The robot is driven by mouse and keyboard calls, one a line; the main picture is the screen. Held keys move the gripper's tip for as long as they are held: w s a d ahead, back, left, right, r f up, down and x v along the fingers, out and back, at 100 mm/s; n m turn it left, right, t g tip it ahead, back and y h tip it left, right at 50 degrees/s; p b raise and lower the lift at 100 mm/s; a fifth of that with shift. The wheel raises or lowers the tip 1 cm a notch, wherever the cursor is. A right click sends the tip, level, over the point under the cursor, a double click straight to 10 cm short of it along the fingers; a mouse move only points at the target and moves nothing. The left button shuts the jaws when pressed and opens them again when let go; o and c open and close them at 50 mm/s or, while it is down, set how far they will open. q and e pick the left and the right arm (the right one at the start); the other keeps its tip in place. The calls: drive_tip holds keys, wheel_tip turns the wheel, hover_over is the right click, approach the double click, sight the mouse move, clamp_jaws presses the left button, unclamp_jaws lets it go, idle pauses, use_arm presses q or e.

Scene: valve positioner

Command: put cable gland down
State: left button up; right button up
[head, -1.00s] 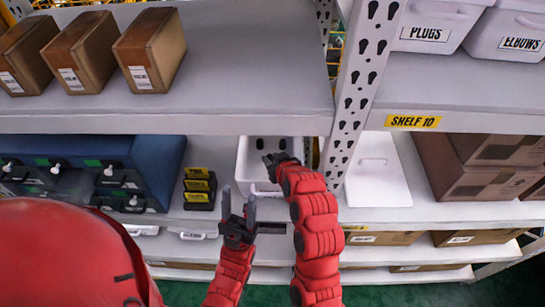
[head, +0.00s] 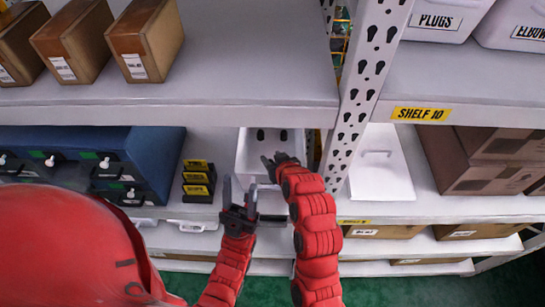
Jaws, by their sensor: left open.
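I cannot make out a cable gland in the head view. My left gripper (head: 239,187) is the lower one; its two fingers point up and stand apart, with nothing visible between them. It is in front of the white open bin (head: 244,152), near its front left corner. My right gripper (head: 273,160) is over the bin's front part, and its dark fingers are too small to read. The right gripper and wrist hide part of the bin's inside and front. Two dark oval marks show at the bin's back.
Black-and-yellow holders (head: 198,181) and a blue case (head: 150,150) stand to the left. The upper shelf edge (head: 170,117) overhangs the bin.

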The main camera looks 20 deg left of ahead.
drive_tip(key=shift+o, duration=0.8)
drive_tip(key=p+v, duration=0.2)
drive_tip(key=v, duration=0.2)
drive_tip(key=r+p+v, duration=0.1)
drive_tip(key=p+v, duration=0.1)
drive_tip(key=v, duration=0.2)
drive_tip(key=p+v, duration=0.2)
drive_tip(key=v, duration=0.2)
drive_tip(key=shift+w+a+r+p, duration=0.15)
drive_tip(key=shift+w+a+p, duration=0.1)
drive_tip(key=shift+w+p, duration=0.15)
drive_tip(key=shift+s+d+r+p, duration=0.1)
drive_tip(key=shift+s+d+p, duration=0.15)
drive_tip(key=shift+p, duration=0.35)
